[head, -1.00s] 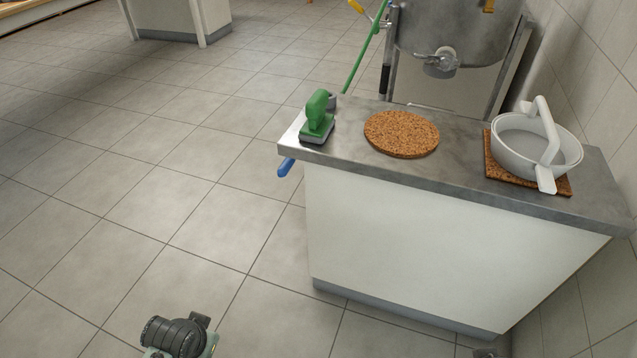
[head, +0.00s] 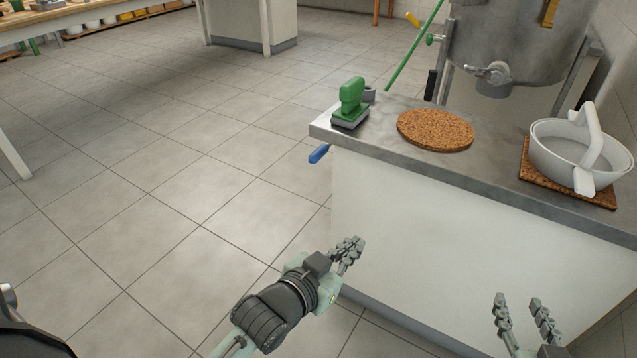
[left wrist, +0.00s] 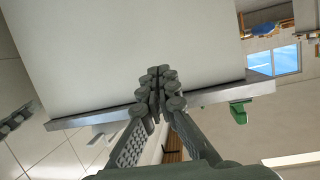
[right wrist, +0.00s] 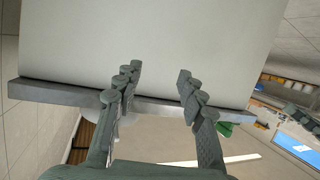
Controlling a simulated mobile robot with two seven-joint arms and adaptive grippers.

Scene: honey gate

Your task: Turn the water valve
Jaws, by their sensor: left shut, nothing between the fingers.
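A blue handle (head: 319,153) sticks out below the left end of the counter top; its base is hidden, and I cannot tell for sure that it is the water valve. My left gripper (head: 348,250) is shut and empty in front of the counter's white panel, below and right of the blue handle. Its fingertips meet in the left wrist view (left wrist: 158,76). My right gripper (head: 522,312) is open and empty, lower right; its fingers stand apart in the right wrist view (right wrist: 159,73).
The counter (head: 385,148) carries a green-handled tool (head: 351,101), a round cork mat (head: 436,130) and a white pot (head: 570,150) on a square cork mat (head: 537,182). A steel tank (head: 500,38) with a spout stands behind. The floor on the left is clear.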

